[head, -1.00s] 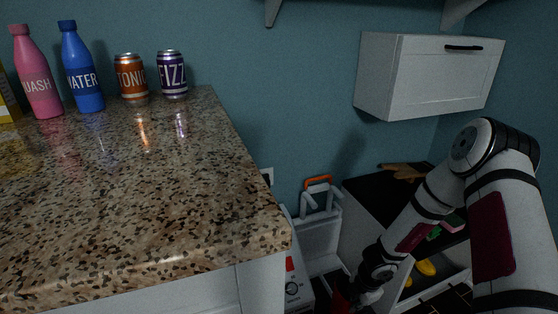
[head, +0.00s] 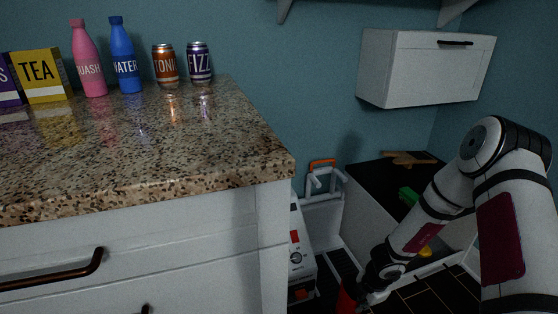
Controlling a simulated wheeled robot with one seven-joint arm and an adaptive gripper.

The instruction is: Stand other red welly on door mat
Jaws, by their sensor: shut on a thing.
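A red welly (head: 346,299) shows at the bottom edge of the head view, low over the dark floor right of the counter. Only its upper part is in view. My gripper (head: 362,297) is shut on it. The gripper's fingers are small and dark here and partly cut off by the frame edge. I cannot make out the door mat or the other red welly.
A granite counter (head: 150,150) with bottles, cans and boxes fills the left. A white machine (head: 299,255) and a trolley with an orange handle (head: 321,185) stand beyond it. A dark-topped bench (head: 380,190) stands at right, under a white wall cabinet (head: 425,68). Dark tiled floor shows at lower right.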

